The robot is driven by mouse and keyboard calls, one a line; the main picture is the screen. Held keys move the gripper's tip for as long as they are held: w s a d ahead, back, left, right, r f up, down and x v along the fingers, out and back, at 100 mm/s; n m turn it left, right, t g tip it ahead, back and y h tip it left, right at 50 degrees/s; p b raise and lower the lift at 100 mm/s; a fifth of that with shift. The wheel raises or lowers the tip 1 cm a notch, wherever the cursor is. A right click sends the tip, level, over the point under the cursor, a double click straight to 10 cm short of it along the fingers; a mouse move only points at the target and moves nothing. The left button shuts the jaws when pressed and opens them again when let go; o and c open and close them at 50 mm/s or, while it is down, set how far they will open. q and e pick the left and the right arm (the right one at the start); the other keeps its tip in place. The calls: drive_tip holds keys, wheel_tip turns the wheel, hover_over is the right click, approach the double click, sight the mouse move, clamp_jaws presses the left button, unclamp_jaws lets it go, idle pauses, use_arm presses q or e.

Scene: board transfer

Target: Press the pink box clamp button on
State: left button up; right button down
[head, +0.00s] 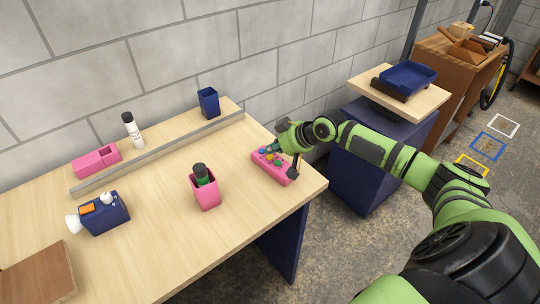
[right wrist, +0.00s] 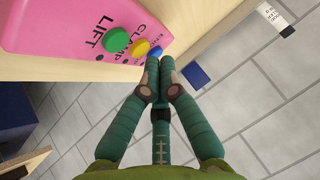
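The pink button box (head: 268,171) lies on the wooden table near its right edge. In the right wrist view the pink box (right wrist: 45,22) carries a green button (right wrist: 115,40), a yellow button (right wrist: 139,47) and a blue button (right wrist: 154,51). The words LIFT and CLAMP are printed beside the buttons; a third label is too small to read. My right gripper (right wrist: 160,64) is shut and empty, with its fingertips together right by the blue button. I cannot tell whether they touch it. My left gripper is out of view.
On the table stand a pink cup (head: 206,195) with a dark bottle, a blue device (head: 103,215), a white bottle (head: 134,133), a pink open box (head: 90,164) and a blue cup (head: 208,102). A grey rail (head: 160,153) crosses the back. A blue tray (head: 408,76) rests on another stand.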

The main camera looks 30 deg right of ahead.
sight(272, 157)
drive_tip(key=shift+f, duration=0.55)
idle(0.5)
drive_tip(key=shift+r+p, duration=0.8)
drive_tip(key=shift+r, duration=0.1)
wheel_tip(272, 157, up, 6)
drive_tip(key=p, duration=0.6)
